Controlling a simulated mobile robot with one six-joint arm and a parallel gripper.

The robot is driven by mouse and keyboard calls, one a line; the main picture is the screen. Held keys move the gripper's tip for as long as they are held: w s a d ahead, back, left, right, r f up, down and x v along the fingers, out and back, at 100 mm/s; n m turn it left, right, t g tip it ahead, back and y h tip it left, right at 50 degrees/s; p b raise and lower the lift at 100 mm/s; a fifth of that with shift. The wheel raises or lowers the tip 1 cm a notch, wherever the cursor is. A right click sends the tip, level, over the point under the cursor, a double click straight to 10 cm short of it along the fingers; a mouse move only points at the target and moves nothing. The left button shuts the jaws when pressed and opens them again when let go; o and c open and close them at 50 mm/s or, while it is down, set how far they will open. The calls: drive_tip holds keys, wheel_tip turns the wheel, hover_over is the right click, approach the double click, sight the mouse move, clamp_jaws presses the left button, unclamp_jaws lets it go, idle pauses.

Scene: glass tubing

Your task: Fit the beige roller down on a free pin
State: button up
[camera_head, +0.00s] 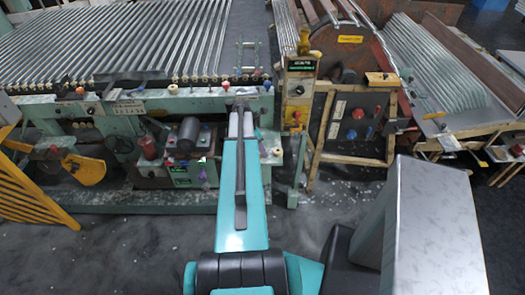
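My teal arm reaches up the middle of the view, and my gripper (241,103) is at its far end, over the front edge of the green machine (130,108). The fingers are small and partly hidden by the arm, so I cannot tell whether they are open or shut. A small beige roller (173,89) sits on top of the machine's front rail, left of my gripper. Another small pale, roller-like piece (277,152) shows right of my arm, lower down. Several small beige rollers line the near ends of the glass tubes. Free pins are too small to make out.
Long glass tubes (110,40) lie behind the rail. A red-orange knob (226,86) stands on the rail close to my gripper. A yellow control box (298,90) and a wooden-framed panel (355,125) stand to the right. A yellow guard (35,190) is at left.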

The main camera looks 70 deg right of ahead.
drive_tip(key=shift+x, duration=1.05)
drive_tip(key=c, duration=1.2)
drive_tip(key=shift+o, duration=0.2)
drive_tip(key=shift+r, duration=0.2)
drive_tip(key=shift+r+b, duration=0.7)
drive_tip(key=shift+r, duration=0.45)
drive_tip(key=w+a+r+b, duration=0.1)
drive_tip(key=w+a+b, duration=0.1)
drive_tip(key=w+a, duration=0.2)
drive_tip(key=w+a+r+b, duration=0.1)
drive_tip(key=w+a+b, duration=0.2)
drive_tip(key=a, duration=0.6)
drive_tip(key=shift+w+a+r, duration=0.15)
drive_tip(key=shift+w+r, duration=0.05)
drive_tip(key=shift+w, duration=0.75)
